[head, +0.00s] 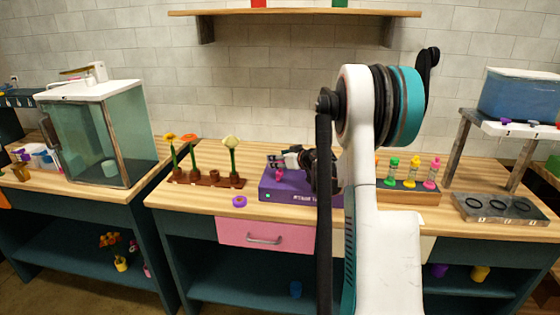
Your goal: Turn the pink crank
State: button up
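A purple box (283,190) with lettering on its front stands on the middle wooden counter. A small pink part (279,173), which looks like the crank, shows at the box's upper left, partly hidden. My gripper (277,162) is just above the box, at or very near the pink part, pointing left. Its fingers are small and dark in this view. I cannot tell whether they touch or hold the pink part. My arm hides the right side of the box.
A wooden rack (208,180) with several flowers stands left of the box, and a purple ring (239,201) lies in front. A block with colored tubes (400,190) stands right. A glass tank (105,135) is at left. A pink drawer (265,236) is below.

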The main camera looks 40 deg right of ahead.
jog(key=c, duration=1)
jog(key=shift+c, duration=0.2)
jog(key=shift+m+h, duration=0.3)
jog(key=shift+m, duration=0.1)
jog(key=shift+m+g+h, duration=0.5)
jog(key=shift+m+h, duration=1.1)
jog(key=shift+h, duration=0.3)
jog(key=shift+a+m+g+h, duration=0.1)
jog(key=shift+m+g+h, duration=1.2)
jog(key=shift+m+h, duration=0.65)
jog(key=m+g+h, duration=0.2)
jog(key=m+g, duration=0.1)
jog(key=shift+w+m+h, duration=0.1)
jog(key=shift+m+h, duration=0.15)
jog(key=shift+m+g+h, duration=0.5)
jog(key=shift+m+g, duration=1.2)
jog(key=shift+g, duration=0.5)
